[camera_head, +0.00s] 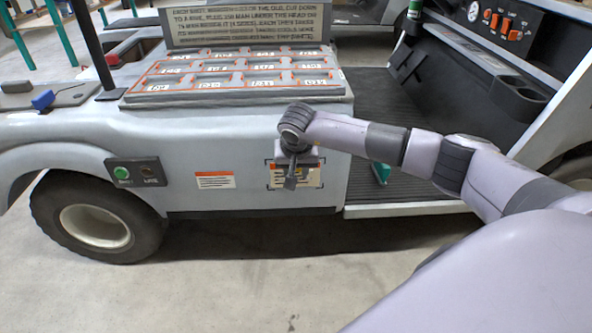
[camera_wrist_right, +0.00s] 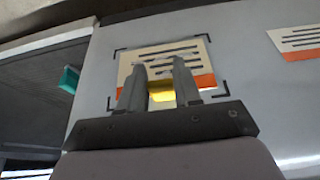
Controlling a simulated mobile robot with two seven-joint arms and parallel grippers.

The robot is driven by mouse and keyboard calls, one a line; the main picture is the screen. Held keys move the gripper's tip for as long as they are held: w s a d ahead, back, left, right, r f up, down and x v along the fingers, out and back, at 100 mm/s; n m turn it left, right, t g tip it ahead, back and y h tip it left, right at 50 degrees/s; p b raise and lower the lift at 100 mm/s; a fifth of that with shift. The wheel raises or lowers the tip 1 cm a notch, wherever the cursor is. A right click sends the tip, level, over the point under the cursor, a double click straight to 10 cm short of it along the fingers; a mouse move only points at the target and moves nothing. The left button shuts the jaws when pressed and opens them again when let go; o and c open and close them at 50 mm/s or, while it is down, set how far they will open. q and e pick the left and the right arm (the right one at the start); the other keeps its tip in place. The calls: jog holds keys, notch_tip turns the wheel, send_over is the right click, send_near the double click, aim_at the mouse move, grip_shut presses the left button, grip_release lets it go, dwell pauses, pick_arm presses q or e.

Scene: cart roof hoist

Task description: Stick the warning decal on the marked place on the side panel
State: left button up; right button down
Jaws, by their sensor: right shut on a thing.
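The warning decal (camera_wrist_right: 160,50) is a cream card with dark lines and an orange band. It lies within the black corner marks of the marked place (camera_wrist_right: 222,93) on the grey side panel (camera_head: 240,145), slightly turned against them. Whether it touches the panel, I cannot tell. My right gripper (camera_wrist_right: 159,66) is in front of it, its fingers shut on a yellow piece (camera_wrist_right: 162,91) at the decal. In the head view the right gripper (camera_head: 291,178) partly hides the decal (camera_head: 308,177). My left gripper is not in view.
A similar orange-banded label (camera_head: 214,180) is on the panel to the left. Further left are a switch box (camera_head: 136,172) and a wheel (camera_head: 96,226). A labelled tray (camera_head: 235,72) sits above. The footwell (camera_head: 375,135) and a teal part (camera_head: 381,171) are to the right.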

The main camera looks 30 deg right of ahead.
jog(key=c, duration=0.8)
grip_release()
jog(key=shift+o, duration=0.8)
jog(key=o, duration=0.4)
jog(key=shift+s, duration=0.1)
